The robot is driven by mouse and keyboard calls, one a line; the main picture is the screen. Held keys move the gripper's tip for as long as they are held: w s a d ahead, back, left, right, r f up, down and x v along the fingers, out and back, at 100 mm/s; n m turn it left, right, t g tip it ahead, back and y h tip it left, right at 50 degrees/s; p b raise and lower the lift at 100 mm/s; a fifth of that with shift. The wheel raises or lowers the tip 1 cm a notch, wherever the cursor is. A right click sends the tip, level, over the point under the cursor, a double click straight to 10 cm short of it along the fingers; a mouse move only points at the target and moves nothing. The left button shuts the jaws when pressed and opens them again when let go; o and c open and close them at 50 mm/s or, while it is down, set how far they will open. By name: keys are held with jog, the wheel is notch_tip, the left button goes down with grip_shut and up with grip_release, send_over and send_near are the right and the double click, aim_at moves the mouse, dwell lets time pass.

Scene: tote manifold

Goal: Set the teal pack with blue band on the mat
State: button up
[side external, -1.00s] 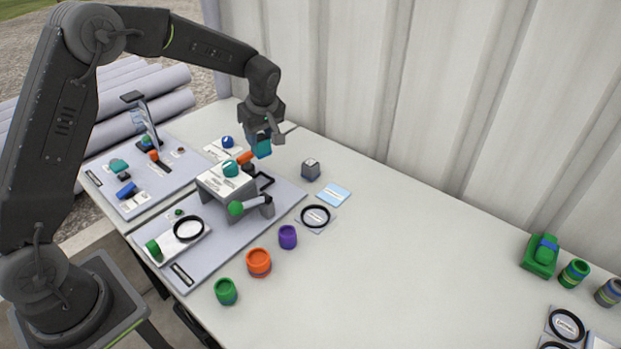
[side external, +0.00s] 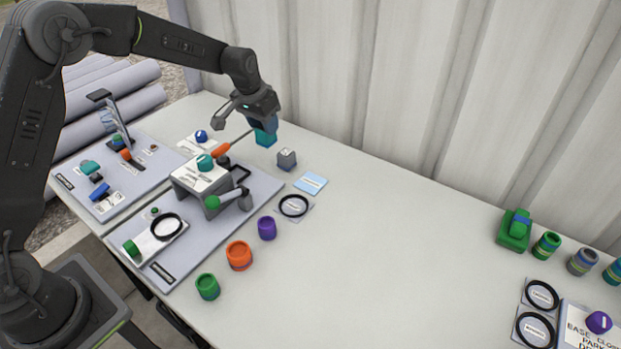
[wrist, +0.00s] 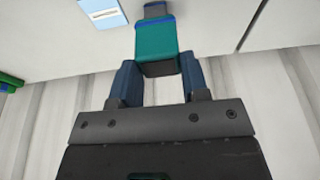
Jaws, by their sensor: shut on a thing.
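The teal pack with blue band (side external: 265,138) is between the fingers of my gripper (side external: 262,123), near the back wall. In the wrist view my gripper (wrist: 155,85) is shut on the pack (wrist: 156,42), with the blue band at its far edge. The side view does not clearly show its height over the table. A light blue square mat with a white label (side external: 311,183) lies to the right and nearer the camera, with nothing on it. It also shows at the top of the wrist view (wrist: 103,13).
A small grey cube (side external: 286,159) stands between the pack and the mat. A black ring (side external: 294,206) lies in front of the mat. The table's middle is clear.

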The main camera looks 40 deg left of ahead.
jog(key=shift+w+d+f, duration=0.7)
jog(key=shift+d+f, duration=1.05)
jog(key=shift+f, duration=0.05)
jog(key=shift+w+d+f, duration=0.65)
jog(key=shift+d+f, duration=1.15)
jog(key=shift+w+d+f, duration=0.7)
jog(key=shift+d+f, duration=1.05)
jog(key=shift+f, duration=0.05)
jog(key=shift+f, duration=0.15)
jog(key=o, duration=0.9)
jog(key=shift+o, duration=0.2)
